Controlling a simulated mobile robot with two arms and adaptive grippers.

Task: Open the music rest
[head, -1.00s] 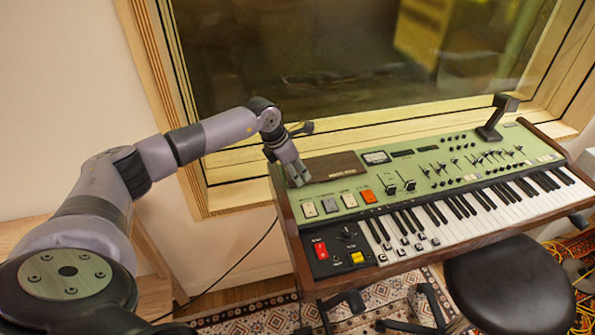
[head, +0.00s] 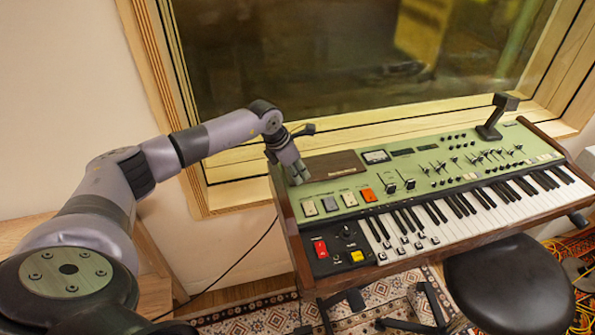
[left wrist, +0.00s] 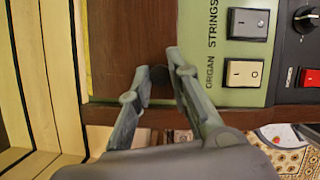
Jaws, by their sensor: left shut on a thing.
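The music rest is a dark brown wooden panel (head: 335,166) at the back left of the green keyboard's top (head: 440,165). It lies low, close to the top surface; whether it is slightly raised I cannot tell. In the left wrist view the brown panel (left wrist: 128,40) fills the upper middle. My left gripper (head: 297,176) is at the panel's left end. In the left wrist view its fingertips (left wrist: 158,72) are around a small dark round part at the panel, shut on it. The fingers partly hide this part. My right gripper is not in view.
Rocker switches (head: 330,205) and sliders (head: 400,182) lie right of the gripper. A black lamp-like fixture (head: 492,125) stands at the keyboard's back right. A wood-framed window (head: 240,165) is close behind. A black stool (head: 510,285) stands in front.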

